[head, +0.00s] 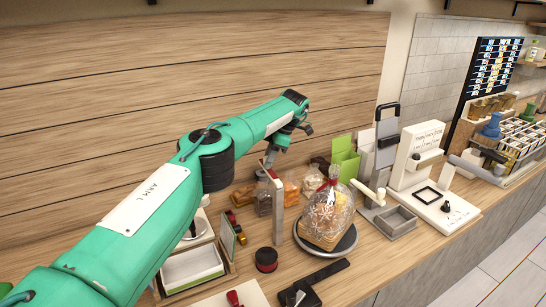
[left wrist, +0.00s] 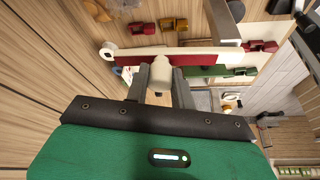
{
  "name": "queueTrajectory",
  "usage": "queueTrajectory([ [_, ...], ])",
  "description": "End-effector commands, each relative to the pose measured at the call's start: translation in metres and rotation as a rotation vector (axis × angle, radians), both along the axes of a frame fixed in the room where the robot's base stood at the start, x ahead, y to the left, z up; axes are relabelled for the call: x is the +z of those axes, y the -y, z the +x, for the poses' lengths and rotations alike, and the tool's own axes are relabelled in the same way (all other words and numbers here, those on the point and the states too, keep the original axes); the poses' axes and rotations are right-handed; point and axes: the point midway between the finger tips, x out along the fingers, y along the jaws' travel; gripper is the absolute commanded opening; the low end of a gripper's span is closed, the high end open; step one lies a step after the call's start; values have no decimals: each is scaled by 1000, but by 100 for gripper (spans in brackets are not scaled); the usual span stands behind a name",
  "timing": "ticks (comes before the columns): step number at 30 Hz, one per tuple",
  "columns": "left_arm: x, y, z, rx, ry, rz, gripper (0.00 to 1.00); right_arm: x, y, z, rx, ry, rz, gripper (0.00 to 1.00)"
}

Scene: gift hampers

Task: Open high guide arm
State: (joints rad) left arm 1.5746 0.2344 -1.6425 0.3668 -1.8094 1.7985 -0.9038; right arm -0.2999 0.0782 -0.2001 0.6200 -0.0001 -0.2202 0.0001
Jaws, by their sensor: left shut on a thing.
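My left gripper (head: 268,164) reaches in from the left over the counter. It is shut on a pale knob, which shows between the fingers in the left wrist view (left wrist: 156,77). The knob sits at a long red and cream bar (left wrist: 205,53), which I take to be the guide arm; it crosses the left wrist view behind the fingers. In the head view the bar shows as a narrow upright piece (head: 278,205), pale with a red edge, just below the gripper. I cannot tell how far it is swung. My right gripper is not in view.
A wrapped hamper (head: 328,212) stands on a dark round plate right of the bar. A green box (head: 345,157), a white machine (head: 418,160) and a grey tray (head: 396,222) are further right. A red and black round pot (head: 266,260) is in front. A wooden wall (head: 150,80) rises behind.

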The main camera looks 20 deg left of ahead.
Motion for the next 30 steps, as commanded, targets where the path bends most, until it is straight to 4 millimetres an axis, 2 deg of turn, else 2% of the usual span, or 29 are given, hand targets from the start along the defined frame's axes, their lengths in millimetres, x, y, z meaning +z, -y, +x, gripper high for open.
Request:
queueTrajectory([
  [20,0,-4,-4,56,0,-1,0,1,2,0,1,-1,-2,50],
  [21,0,-4,-4,56,0,-1,32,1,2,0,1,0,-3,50],
  [23,0,-4,-4,56,0,-1,44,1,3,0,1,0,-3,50],
  [24,0,-4,-4,56,0,-1,46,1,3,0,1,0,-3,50],
  [30,0,-4,-4,56,0,-1,46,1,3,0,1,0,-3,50],
])
